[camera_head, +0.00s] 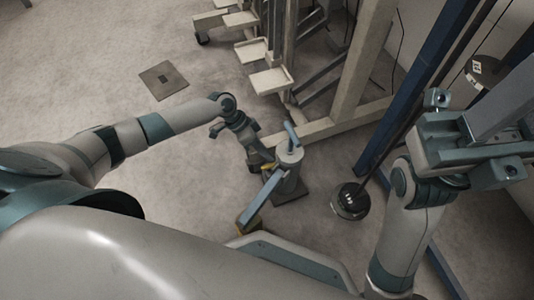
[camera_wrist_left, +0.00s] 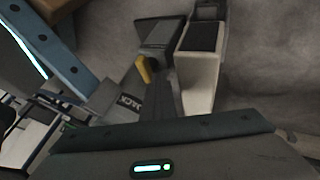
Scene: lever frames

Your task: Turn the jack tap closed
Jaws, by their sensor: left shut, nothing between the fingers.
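The jack stands on the floor as a pale cylinder (camera_head: 289,157) with a blue lever (camera_head: 262,200) sloping down to the left. A yellow tap handle (camera_head: 267,168) sits low on its left side. In the left wrist view the yellow tap (camera_wrist_left: 144,69) is beside my fingers, by a grey block (camera_wrist_left: 116,101) marked JACK. My left gripper (camera_head: 258,160) is shut and empty, close beside the tap. I cannot tell whether it touches the tap. My right arm (camera_head: 405,220) is at the right; its finger state cannot be made out.
A pale frame beam (camera_head: 335,122) runs behind the jack, and a blue post (camera_head: 405,110) rises to its right. A round dark weight (camera_head: 350,201) lies right of the jack. A square floor plate (camera_head: 163,80) is at the upper left. The floor on the left is mostly clear.

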